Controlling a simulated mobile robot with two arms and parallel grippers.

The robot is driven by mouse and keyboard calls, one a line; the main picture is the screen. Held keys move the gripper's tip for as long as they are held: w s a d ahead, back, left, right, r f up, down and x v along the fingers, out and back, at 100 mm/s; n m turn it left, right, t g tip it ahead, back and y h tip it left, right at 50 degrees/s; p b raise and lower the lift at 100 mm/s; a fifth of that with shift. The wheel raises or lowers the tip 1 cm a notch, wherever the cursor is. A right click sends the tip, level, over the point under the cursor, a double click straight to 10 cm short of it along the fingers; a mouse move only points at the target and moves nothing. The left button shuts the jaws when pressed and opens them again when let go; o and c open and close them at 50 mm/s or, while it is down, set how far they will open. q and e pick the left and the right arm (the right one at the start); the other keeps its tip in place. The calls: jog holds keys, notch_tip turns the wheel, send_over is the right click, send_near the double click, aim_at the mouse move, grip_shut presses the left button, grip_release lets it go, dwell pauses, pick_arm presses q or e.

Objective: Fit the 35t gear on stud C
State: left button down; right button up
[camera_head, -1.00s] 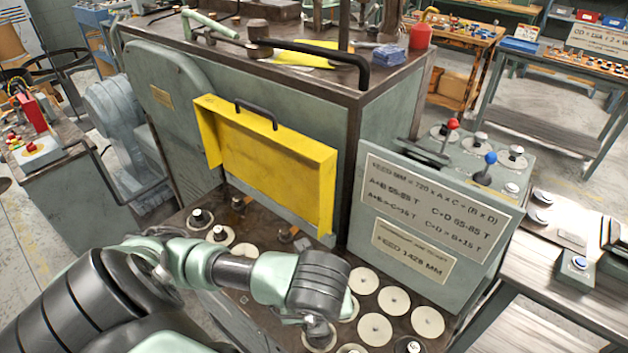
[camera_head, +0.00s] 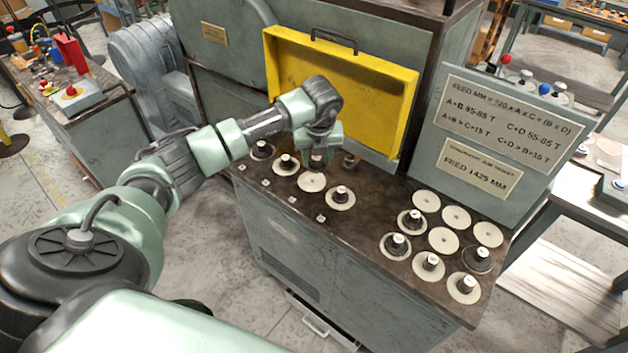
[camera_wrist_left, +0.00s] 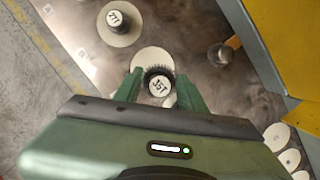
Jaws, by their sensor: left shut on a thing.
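My left gripper (camera_head: 318,160) is shut on the 35t gear, a small dark toothed gear with a white "35T" top. The left wrist view shows the gear (camera_wrist_left: 160,87) upright between the two fingers (camera_wrist_left: 160,95). A pale round disc (camera_wrist_left: 150,60) lies just beyond and partly under it; I cannot tell whether the gear touches it. In the head view the gripper is over the left row of discs and studs, below the yellow cover, behind a bare pale disc (camera_head: 312,182). Stud C cannot be picked out; the labels along the front edge are too small to read.
A gear on a disc (camera_head: 341,197) stands right of the gripper, with others (camera_head: 286,163) to its left. The open yellow cover (camera_head: 345,85) rises close behind. Several discs and gears (camera_head: 429,263) fill the bench's right end. The bench between is clear.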

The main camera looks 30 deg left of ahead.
aim_at(312, 179)
pick_arm(q)
jog(key=shift+a+r, duration=0.2)
jog(key=shift+a, duration=0.7)
jog(key=shift+w+f, duration=0.2)
jog(key=shift+f, duration=0.15)
jog(key=shift+d+f+b, duration=0.1)
jog(key=shift+f+b, duration=0.55)
notch_tip(312, 179, down, 2)
jog(key=shift+f+b, duration=0.2)
jog(key=shift+b, duration=0.6)
jog(key=shift+f+b, duration=0.65)
jog(key=shift+f, duration=0.25)
jog(key=shift+f+b, duration=0.55)
jog(key=shift+f, duration=0.05)
jog(key=c, duration=0.7)
grip_release()
jog(key=shift+c, duration=0.2)
